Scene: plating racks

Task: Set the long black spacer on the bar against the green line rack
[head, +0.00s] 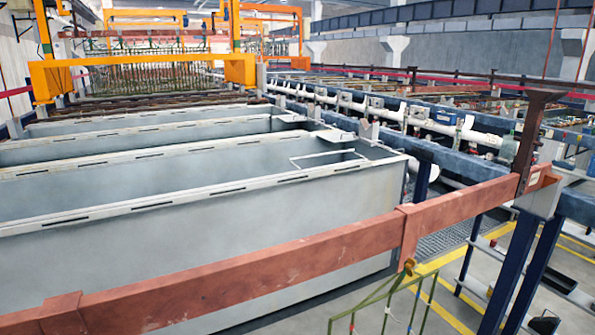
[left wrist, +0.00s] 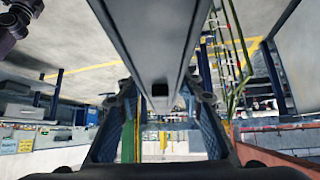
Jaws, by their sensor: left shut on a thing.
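The bar (head: 300,255) is a reddish-brown beam running from the lower left to the right across the head view. The green line rack (head: 385,305) hangs below it at the bottom edge, mostly cut off. In the left wrist view my left gripper (left wrist: 160,118) is shut on a long straight piece, likely the spacer (left wrist: 155,45). It looks grey with dark edges and passes between the fingers. Thin green rods of the rack (left wrist: 232,65) show right of it, and the bar (left wrist: 285,165) is at lower right. Neither gripper shows in the head view.
Large grey open tanks (head: 190,215) stand behind the bar. The bar's right end sits at a support with an upright brown post (head: 527,140). A band (head: 408,235) wraps the bar above the rack. Yellow floor lines (head: 445,260) and blue posts are at right.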

